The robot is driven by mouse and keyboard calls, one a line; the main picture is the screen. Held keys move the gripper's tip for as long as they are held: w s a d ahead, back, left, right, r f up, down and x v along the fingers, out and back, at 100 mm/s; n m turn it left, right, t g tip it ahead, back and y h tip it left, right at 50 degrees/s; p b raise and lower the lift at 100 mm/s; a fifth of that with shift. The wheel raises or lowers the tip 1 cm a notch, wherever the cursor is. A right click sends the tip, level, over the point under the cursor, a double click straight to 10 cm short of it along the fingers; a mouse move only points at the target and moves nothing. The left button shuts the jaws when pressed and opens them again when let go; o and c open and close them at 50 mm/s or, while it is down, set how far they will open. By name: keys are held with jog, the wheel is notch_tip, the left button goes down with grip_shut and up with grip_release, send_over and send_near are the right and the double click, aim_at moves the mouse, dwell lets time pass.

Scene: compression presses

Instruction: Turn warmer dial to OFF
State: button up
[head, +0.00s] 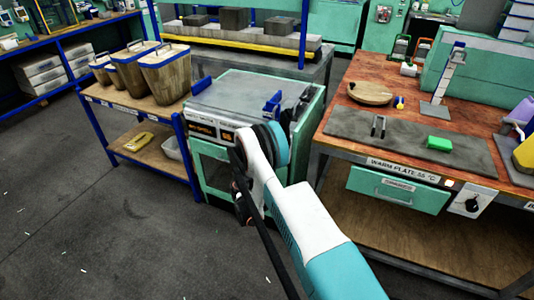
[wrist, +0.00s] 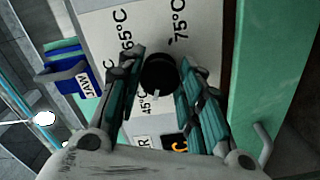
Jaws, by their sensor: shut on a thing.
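The warmer dial (wrist: 158,74) is a round black knob on a pale panel in the wrist view. Labels 45°C, 65°C and 75°C are printed around it. My gripper (wrist: 162,60) is shut on the dial, with one finger on each side. In the head view the warmer (head: 255,92) is a teal cabinet with a grey top and a small orange display (head: 205,131). My arm covers the dial and most of my gripper there.
A blue piece marked JAW (wrist: 72,78) and a teal door with a handle (wrist: 263,140) flank the panel. A shelf with brown bins (head: 165,75) stands left of the warmer. A workbench (head: 345,140) with another black dial (head: 471,205) stands right. The floor in front is clear.

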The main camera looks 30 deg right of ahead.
jog(key=n, duration=1)
jog(key=shift+a, duration=0.1)
jog(key=shift+n, duration=0.4)
jog(key=o, duration=1.1)
jog(key=shift+c, duration=0.2)
jog(key=shift+r, duration=0.2)
